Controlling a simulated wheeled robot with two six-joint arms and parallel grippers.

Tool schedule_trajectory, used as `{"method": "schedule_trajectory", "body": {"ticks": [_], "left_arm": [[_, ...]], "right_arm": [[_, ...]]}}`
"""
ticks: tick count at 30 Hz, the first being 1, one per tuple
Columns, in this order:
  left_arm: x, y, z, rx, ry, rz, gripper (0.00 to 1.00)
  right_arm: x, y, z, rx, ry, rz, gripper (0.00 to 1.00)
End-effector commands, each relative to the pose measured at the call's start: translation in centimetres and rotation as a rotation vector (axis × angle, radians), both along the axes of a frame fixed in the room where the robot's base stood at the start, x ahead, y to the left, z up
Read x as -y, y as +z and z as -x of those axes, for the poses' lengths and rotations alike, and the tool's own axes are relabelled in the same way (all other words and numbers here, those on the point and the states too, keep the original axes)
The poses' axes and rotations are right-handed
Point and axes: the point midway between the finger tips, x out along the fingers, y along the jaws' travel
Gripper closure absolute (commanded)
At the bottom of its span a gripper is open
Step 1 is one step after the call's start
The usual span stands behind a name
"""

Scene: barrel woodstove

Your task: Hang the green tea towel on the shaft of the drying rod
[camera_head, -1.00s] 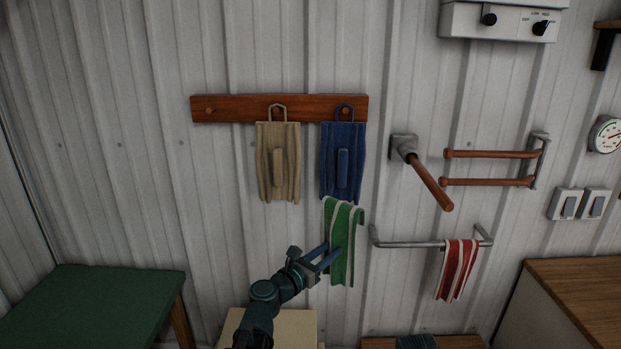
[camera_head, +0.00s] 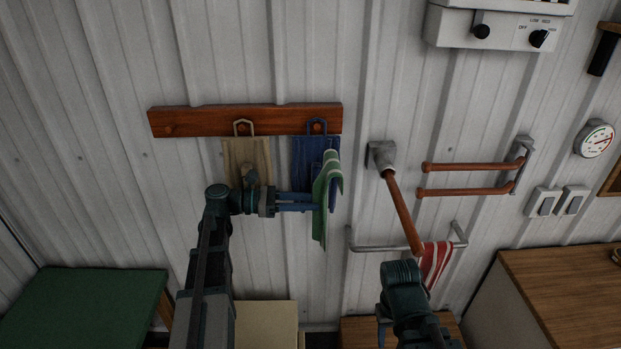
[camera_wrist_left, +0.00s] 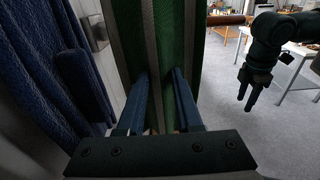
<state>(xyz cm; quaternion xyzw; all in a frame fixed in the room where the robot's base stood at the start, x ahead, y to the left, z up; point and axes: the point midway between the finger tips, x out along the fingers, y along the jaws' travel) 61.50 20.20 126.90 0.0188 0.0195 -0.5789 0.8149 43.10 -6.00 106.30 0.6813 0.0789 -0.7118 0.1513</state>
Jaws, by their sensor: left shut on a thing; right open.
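The green tea towel (camera_head: 322,215), with pale stripes, hangs folded from my left gripper (camera_head: 316,202), which is shut on it in front of the blue towel. In the left wrist view the green towel (camera_wrist_left: 175,35) fills the space between the blue fingers. The drying rod (camera_head: 400,205) is a wooden shaft sticking out from a grey wall mount, to the right of the towel and apart from it. Its free end is near my right arm. My right gripper (camera_head: 384,328) is low in the head view, partly hidden by its wrist; in the left wrist view it is empty (camera_wrist_left: 250,97).
A beige towel (camera_head: 238,158) and a blue towel (camera_head: 305,160) hang from a wooden peg board (camera_head: 200,120). A metal rail (camera_head: 380,248) holds a red striped towel (camera_head: 436,262). A double wooden rack (camera_head: 470,167) is further right. A green-topped seat (camera_head: 85,305) stands lower left.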

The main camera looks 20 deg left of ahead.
Motion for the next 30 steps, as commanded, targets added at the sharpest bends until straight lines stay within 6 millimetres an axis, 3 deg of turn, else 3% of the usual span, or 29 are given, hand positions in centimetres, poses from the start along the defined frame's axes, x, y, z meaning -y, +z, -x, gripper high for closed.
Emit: {"method": "schedule_trajectory", "body": {"ticks": [11,30], "left_arm": [[0.3,0.3,0.2,-0.001,-0.022,0.0,1.0],[4.8,0.3,-1.3,-0.001,-0.022,0.0,1.0]], "right_arm": [[0.0,0.3,0.0,0.0,0.0,0.0,0.5],[0.0,0.3,0.0,0.0,0.0,0.0,0.5]]}}
